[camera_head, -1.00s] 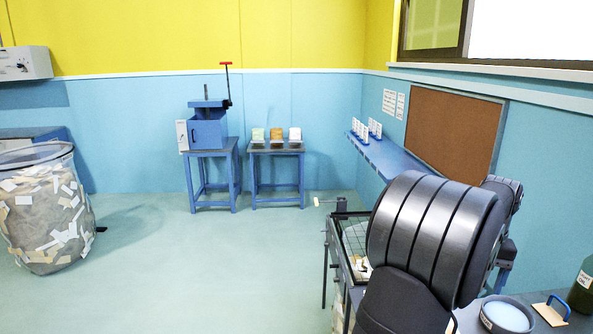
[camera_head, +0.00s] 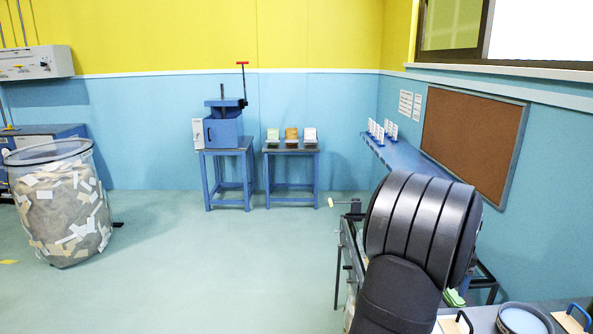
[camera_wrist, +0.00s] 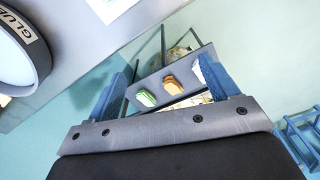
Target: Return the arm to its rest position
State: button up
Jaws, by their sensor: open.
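My gripper (camera_wrist: 165,85) shows in the wrist view as two blue fingers spread apart, with nothing held between them. Beyond the fingers lies a grey surface (camera_wrist: 205,58) with a green stack (camera_wrist: 146,98) and an orange stack (camera_wrist: 172,82); a pale item is partly hidden by the right finger. In the head view my dark arm links fill the lower right, and they hide the gripper there.
The wrist view shows a container labelled GLUE (camera_wrist: 18,50) at upper left. In the head view, a round pale-blue tray (camera_head: 523,319) sits at bottom right, a corkboard (camera_head: 472,138) hangs on the wall, and a scrap bin (camera_head: 62,215) stands left. The middle floor is clear.

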jog(key=s+d+r+m, duration=0.2)
jog(key=s+d+r, duration=0.5)
jog(key=s+d, duration=0.15)
jog(key=s+d+r+m, duration=0.1)
jog(key=s+m, duration=0.1)
jog(key=s, duration=0.6)
jog(key=s+d+m, duration=0.2)
jog(key=s+m, duration=0.1)
jog(key=s, duration=0.5)
jog(key=s+d+r+m, duration=0.1)
jog(key=s+d+m, duration=0.1)
jog(key=s, duration=0.6)
jog(key=shift+r, duration=0.35)
jog(key=s+a+m, duration=0.2)
jog(key=s+m, duration=0.3)
jog(key=s, duration=0.7)
jog(key=shift+a+f+m, duration=0.3)
jog(key=shift+a, duration=0.05)
